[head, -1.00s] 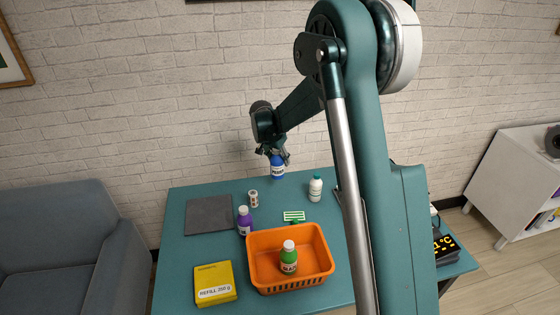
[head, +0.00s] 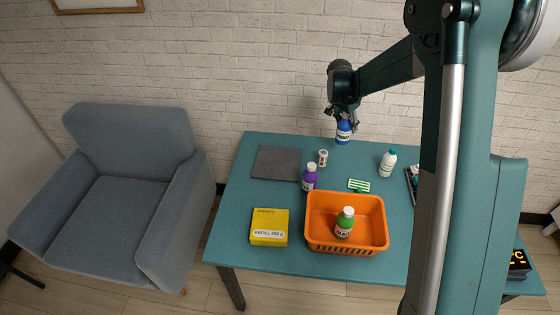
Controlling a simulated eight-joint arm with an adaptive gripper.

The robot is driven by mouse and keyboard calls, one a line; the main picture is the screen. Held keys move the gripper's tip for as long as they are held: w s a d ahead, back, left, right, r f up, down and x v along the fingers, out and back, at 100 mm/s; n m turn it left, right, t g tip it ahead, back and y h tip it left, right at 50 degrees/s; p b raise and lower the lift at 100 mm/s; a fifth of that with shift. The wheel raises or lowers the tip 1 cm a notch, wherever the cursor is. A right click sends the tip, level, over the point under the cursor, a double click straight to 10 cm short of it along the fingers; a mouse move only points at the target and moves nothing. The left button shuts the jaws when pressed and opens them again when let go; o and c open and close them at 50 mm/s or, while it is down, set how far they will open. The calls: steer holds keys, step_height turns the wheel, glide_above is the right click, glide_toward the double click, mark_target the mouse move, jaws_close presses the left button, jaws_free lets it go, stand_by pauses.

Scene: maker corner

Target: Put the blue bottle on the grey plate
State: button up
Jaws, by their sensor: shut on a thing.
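The blue bottle (head: 343,133) has a white label and is upright at the back of the teal table. My gripper (head: 344,118) is shut on its top from above. I cannot tell whether the bottle's base touches the table. The grey plate (head: 277,163) is a flat dark square lying on the table's back left, to the left of the bottle. Nothing stands on it.
A small white jar (head: 323,158) and a purple bottle (head: 309,178) stand right of the plate. An orange basket (head: 375,241) holds a green bottle (head: 345,222). A yellow box (head: 269,227), a green-white card (head: 359,185) and a white bottle (head: 388,163) are also on the table (head: 240,195).

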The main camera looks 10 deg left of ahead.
steer(key=s+a, duration=0.3)
steer(key=a, duration=1)
steer(key=s+a+r, duration=0.1)
steer(key=s+a, duration=0.3)
steer(key=a, duration=1)
steer(key=shift+s+a+t, duration=0.2)
steer(key=shift+a+t, duration=0.1)
step_height(320, 180, down, 6)
steer(key=shift+f, duration=0.15)
steer(key=shift+f, duration=0.1)
steer(key=shift+f+b, duration=0.45)
steer(key=shift+f, duration=1.3)
steer(key=shift+f, duration=0.15)
